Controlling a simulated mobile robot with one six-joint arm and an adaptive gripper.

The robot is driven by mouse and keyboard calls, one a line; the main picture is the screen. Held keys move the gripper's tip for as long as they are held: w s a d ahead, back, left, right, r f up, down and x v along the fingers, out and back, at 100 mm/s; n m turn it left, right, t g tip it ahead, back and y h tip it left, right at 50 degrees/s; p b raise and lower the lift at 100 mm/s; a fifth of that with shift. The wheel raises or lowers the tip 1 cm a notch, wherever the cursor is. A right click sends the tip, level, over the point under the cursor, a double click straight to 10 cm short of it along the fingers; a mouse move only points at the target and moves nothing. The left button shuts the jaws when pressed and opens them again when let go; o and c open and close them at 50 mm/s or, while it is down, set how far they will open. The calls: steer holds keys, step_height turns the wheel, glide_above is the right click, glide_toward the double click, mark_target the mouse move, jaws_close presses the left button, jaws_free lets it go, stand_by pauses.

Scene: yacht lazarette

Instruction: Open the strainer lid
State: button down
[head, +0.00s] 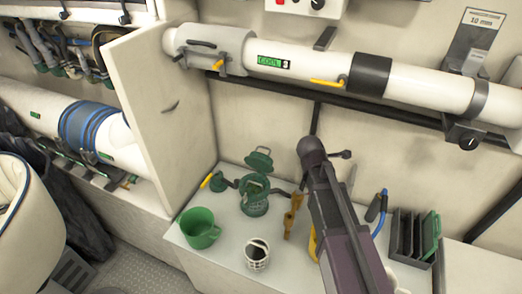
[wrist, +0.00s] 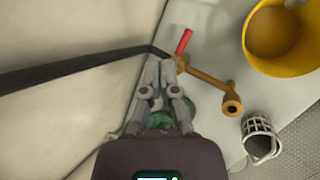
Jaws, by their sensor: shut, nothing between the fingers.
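The green strainer (head: 255,207) stands on the pale bench in the head view. Its green lid (head: 259,158) is raised and tilted up behind the body, and the top of the body looks uncovered. My gripper (wrist: 160,64) is shut and empty in the wrist view, its fingertips close together near a bronze fitting (wrist: 212,84) with a red handle. Green parts of the strainer (wrist: 162,121) show beneath and between the fingers, mostly hidden by my gripper. I cannot tell whether a finger touches anything. In the head view my arm hides the bench right of the strainer.
A green mug (head: 198,232) and a white strainer basket (head: 257,256) stand in front. A yellow bucket (wrist: 279,38) is at the wrist view's upper right. A black rack (head: 407,240) is on the right. A large white pipe (head: 315,72) crosses the wall above the bench.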

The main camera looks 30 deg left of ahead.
steer(key=s+a+n+t+y, duration=0.1)
steer(key=s+a+n+t, duration=0.1)
steer(key=a+n, duration=0.9)
steer(key=n+t+y+b, duration=0.2)
steer(key=n, duration=0.1)
glide_toward(263, 147)
steer(key=v, duration=0.3)
steer(key=shift+w+d, duration=0.1)
steer(key=shift+w, duration=0.05)
steer(key=shift+w, duration=0.1)
steer(key=shift+b+x, duration=2.9)
steer(key=shift+x, duration=2)
steer(key=shift+g, duration=0.3)
